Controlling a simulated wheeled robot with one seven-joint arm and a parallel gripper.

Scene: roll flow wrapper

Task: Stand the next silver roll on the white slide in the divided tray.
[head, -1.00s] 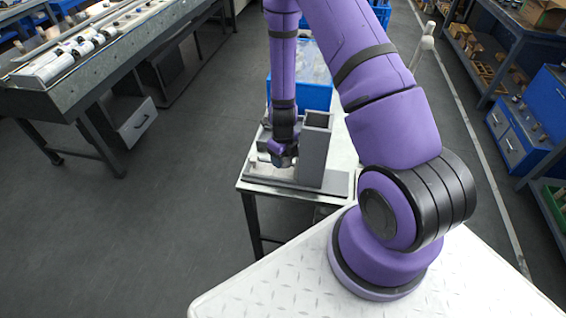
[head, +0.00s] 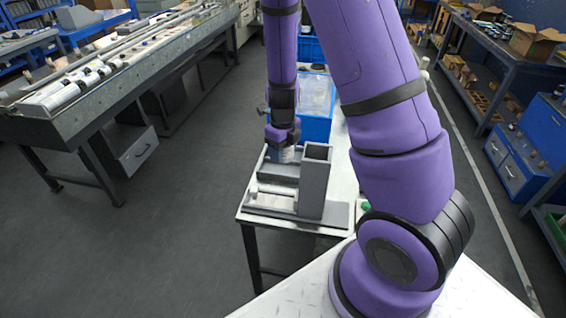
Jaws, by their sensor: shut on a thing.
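My gripper (head: 283,140) is pointed down at the back of the small table and is shut on a silver roll (head: 285,155). Only the lower part of the roll shows below the fingers, and it looks about upright. It is at or just above the dark grey tray (head: 278,173); I cannot tell whether it touches. The tray's dividers are too small to make out. In front of the tray, a pale slide (head: 268,197) lies at the foot of a tall grey hollow tower (head: 314,183). I cannot tell whether a roll rests on the slide.
A blue crate (head: 316,128) with clear wrapping stands behind the tray. The tall tower is close to the right of the gripper. The small table's front left edge (head: 262,220) is bare. A long bench (head: 75,115) stands at the far left.

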